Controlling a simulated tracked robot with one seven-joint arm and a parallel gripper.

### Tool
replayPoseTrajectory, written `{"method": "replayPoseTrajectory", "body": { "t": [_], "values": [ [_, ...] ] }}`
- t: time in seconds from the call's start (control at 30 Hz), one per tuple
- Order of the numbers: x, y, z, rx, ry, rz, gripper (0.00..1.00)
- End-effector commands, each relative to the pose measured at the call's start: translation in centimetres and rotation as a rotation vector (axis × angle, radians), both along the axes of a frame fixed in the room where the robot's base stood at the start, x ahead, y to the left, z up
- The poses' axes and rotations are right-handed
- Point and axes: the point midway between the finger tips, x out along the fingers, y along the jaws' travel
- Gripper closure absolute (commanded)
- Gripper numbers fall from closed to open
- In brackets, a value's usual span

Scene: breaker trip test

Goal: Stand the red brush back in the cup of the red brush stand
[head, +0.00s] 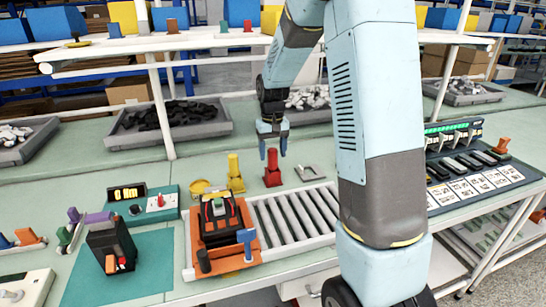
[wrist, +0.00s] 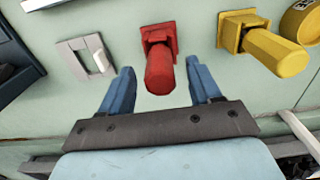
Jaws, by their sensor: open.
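The red brush stand (head: 272,172) stands upright on the green bench, left of my arm's column. In the wrist view the red stand (wrist: 159,62) shows a square base and a round upright part. My gripper (head: 273,153) points down directly above the red stand. Its two blue fingers are apart, and in the wrist view the red upright part appears between the fingers of my gripper (wrist: 160,67). Nothing is visibly gripped, and I cannot tell whether the fingers reach down beside the red part.
A white framed plate (head: 309,173) is on the right. A roller conveyor (head: 292,218) and an orange-and-black device (head: 220,222) lie in front. A white shelf (head: 190,40) runs behind.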

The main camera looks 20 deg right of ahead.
Motion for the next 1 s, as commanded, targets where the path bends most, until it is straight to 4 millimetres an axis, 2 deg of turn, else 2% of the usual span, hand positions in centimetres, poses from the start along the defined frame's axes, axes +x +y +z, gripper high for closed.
{"method": "replayPoseTrajectory", "body": {
  "t": [0.3, 0.5, 0.7, 1.0],
  "values": [
    [0.1, 0.0, 6.4, 0.000, -0.005, 0.000, 0.37],
    [0.2, 0.0, 9.6, 0.000, -0.004, 0.000, 0.37],
    [0.2, 0.0, 11.1, 0.000, -0.001, 0.000, 0.37],
    [0.1, 0.0, 11.4, 0.000, 0.000, 0.000, 0.37]
  ]
}}
